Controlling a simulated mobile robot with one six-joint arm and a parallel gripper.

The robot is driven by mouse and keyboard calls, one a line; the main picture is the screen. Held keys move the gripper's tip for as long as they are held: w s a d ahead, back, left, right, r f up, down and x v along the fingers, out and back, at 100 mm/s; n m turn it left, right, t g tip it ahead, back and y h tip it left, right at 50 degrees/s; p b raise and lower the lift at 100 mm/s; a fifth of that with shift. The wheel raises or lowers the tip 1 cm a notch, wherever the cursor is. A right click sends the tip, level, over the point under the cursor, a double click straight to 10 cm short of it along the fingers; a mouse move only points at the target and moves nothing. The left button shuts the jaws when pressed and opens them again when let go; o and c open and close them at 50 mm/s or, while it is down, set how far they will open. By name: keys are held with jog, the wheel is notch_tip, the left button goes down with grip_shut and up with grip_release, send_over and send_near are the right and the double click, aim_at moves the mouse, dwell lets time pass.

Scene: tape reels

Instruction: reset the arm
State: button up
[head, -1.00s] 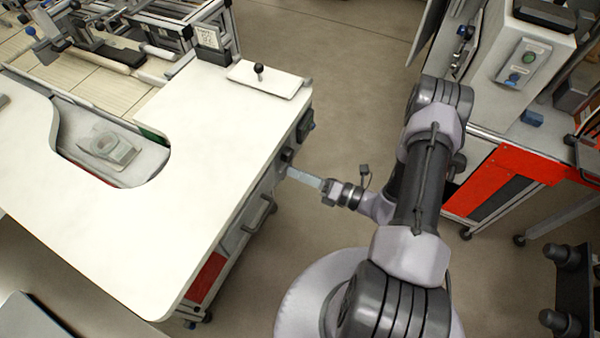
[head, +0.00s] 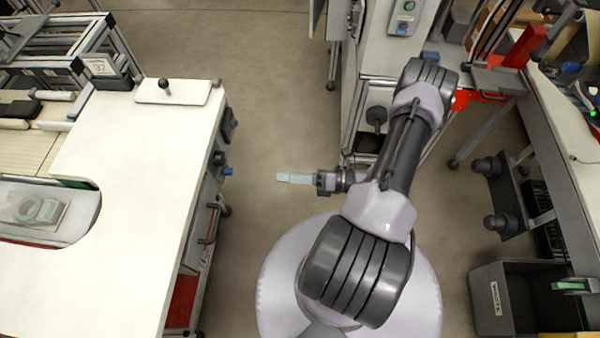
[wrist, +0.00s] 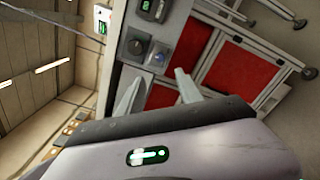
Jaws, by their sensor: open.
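My arm is folded over my round base in the head view, with my gripper (head: 296,178) pointing left above the bare floor between the white table and the machine. In the wrist view my gripper (wrist: 158,92) shows two pale fingers spread apart with nothing between them. Beyond the fingers are red panels and a grey control box with a knob. The gripper touches nothing that I can see.
A white table (head: 150,140) with a cutout and a black-knobbed plate (head: 180,92) stands at the left. A machine cabinet (head: 392,50) is at the back. A grey bin (head: 492,300) stands at the lower right. Floor (head: 270,110) is clear between table and cabinet.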

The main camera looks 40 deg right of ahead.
jog(key=shift+v, duration=1.75)
